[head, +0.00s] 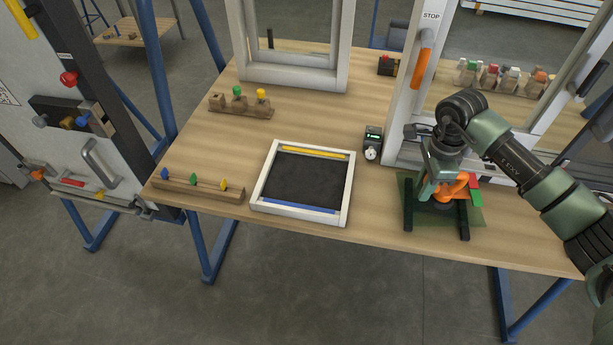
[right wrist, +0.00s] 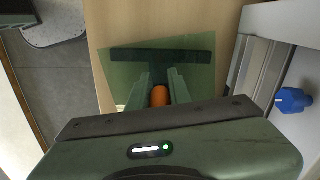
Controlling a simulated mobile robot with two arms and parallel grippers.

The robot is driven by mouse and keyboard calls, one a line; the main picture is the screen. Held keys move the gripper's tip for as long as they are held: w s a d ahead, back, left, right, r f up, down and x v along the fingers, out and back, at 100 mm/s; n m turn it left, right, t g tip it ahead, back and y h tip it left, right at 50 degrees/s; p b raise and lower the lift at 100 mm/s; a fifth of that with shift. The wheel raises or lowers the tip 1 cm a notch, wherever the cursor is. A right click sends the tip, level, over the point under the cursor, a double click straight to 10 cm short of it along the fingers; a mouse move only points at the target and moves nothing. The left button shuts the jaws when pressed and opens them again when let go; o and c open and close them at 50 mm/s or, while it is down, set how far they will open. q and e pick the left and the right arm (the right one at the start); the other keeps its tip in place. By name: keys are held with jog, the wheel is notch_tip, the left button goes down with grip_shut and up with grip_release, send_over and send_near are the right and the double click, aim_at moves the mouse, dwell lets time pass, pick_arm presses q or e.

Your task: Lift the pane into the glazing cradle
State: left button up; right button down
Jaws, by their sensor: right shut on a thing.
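The pane (head: 477,214) is a greenish see-through sheet at the right front of the table, with dark support bars (head: 408,208) at it. It also shows in the right wrist view (right wrist: 120,72), with a dark bar across it. My right gripper (head: 447,192) is over the pane, pointing down and shut on an orange handle (head: 456,186); the handle shows between the fingers (right wrist: 160,93) in the right wrist view. Whether the pane is clear of the bars is hard to tell. A white square frame (head: 258,196) with a dark inside, probably the cradle, lies mid-table, empty. My left gripper is not in view.
A white upright window frame (head: 343,70) stands at the back. Another white frame with an orange handle (head: 421,68) rises behind my right gripper. A small gauge (head: 372,145) stands between cradle and pane. A peg strip (head: 200,190) lies left of the cradle.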

jog(key=shift+r+p, duration=1.05)
jog(key=shift+r, duration=1.2)
jog(key=w+a+b, duration=0.2)
jog(key=a+b, duration=0.1)
jog(key=a, duration=0.8)
jog(key=w+a+m+b, duration=0.1)
jog(key=w+a+b, duration=0.2)
jog(key=a, duration=0.8)
jog(key=w+a+m+b, duration=0.1)
jog(key=w+a+b, duration=0.2)
jog(key=a, duration=0.8)
jog(key=shift+w+b, duration=0.2)
jog(key=shift+b, duration=0.15)
jog(key=shift+w, duration=0.45)
jog(key=shift+f+b, duration=1.45)
jog(key=shift+f, duration=0.65)
